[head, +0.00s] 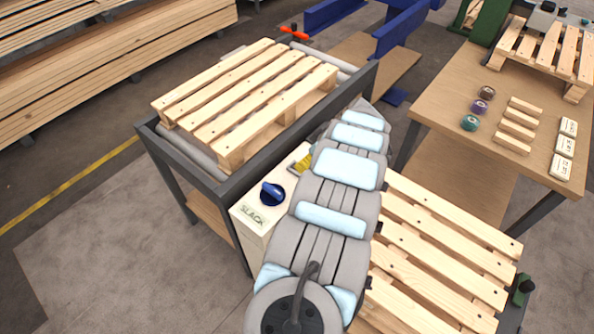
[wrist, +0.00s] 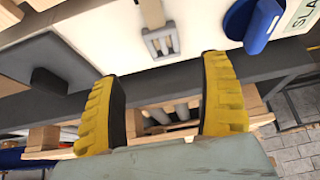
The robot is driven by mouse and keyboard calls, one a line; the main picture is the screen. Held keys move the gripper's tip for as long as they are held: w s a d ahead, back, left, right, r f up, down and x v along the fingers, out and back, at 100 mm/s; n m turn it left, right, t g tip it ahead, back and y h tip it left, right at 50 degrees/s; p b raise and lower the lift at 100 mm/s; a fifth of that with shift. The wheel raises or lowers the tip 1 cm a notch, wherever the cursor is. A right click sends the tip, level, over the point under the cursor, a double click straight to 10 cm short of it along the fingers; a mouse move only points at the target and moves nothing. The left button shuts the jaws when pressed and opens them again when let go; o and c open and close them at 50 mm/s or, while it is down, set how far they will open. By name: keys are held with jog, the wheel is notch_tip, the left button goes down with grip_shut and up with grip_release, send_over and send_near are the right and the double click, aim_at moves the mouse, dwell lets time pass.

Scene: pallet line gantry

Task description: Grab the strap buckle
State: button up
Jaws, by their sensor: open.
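A blue knob (head: 272,193) sits on the white box (head: 256,222) marked SLACK; it also shows right of the buckle in the wrist view (wrist: 262,22). A dark block (wrist: 50,81) protrudes at left. A pallet (head: 250,95) lies on the framed conveyor. A wooden table (head: 440,105) stands right.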

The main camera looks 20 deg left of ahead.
jog(key=shift+b+x, duration=0.45)
jog(key=shift+x, duration=1.1)
jog(key=x, duration=0.1)
jog(key=b+x, duration=0.2)
jog(key=shift+s+a+f, duration=0.2)
jog(key=shift+s+f, duration=0.05)
jog(key=shift+f, duration=0.05)
jog(key=shift+w+a+f+b, duration=0.1)
jog(key=shift+a+f+b, duration=0.2)
jog(key=shift+f+b, duration=0.5)
jog(key=shift+a+r, duration=0.15)
jog(key=shift+r, duration=0.05)
jog(key=shift+w, duration=0.1)
jog(key=c, duration=1.3)
